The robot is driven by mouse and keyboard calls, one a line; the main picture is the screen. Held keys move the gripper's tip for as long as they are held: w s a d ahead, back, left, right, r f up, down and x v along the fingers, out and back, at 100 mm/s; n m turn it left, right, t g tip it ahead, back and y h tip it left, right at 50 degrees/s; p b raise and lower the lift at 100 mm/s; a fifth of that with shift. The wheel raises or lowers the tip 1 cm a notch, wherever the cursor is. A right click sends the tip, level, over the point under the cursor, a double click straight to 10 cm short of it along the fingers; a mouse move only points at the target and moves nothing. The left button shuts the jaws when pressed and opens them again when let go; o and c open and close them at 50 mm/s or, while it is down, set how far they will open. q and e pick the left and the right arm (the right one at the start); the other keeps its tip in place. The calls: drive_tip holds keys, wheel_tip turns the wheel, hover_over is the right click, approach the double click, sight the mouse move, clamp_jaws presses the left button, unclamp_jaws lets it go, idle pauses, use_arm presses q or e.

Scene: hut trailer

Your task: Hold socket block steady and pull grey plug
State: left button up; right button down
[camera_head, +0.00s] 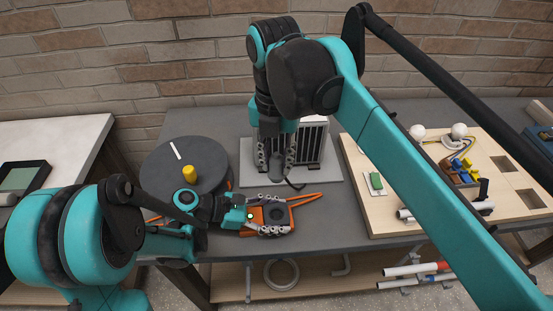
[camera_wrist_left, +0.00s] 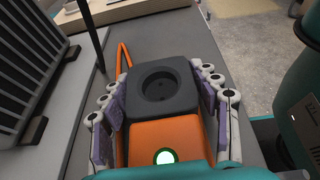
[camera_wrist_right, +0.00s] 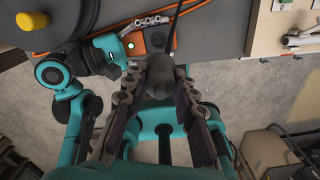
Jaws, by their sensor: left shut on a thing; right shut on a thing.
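The socket block (camera_head: 276,215) is a dark square with a round recess and an orange body, on the grey table; it also shows in the left wrist view (camera_wrist_left: 160,88). My left gripper (camera_head: 268,219) is shut on it, with a finger along each side. The recess is empty. My right gripper (camera_head: 276,170) is above and behind the block, pointing down. It is shut on the grey plug (camera_wrist_right: 168,70), whose dark cord runs away at the top of the right wrist view. The plug is apart from the block.
A black-finned heater (camera_head: 313,145) on a light base stands behind the block. A round dark stand (camera_head: 155,175) with a yellow knob (camera_head: 190,173) is at left. A wooden board (camera_head: 385,215) with fittings is at right. The table's front edge is close.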

use_arm(q)
drive_tip(key=o, duration=1.5)
drive_tip(key=v, duration=1.2)
drive_tip(key=shift+w+f, duration=0.1)
drive_tip(key=shift+a, duration=0.1)
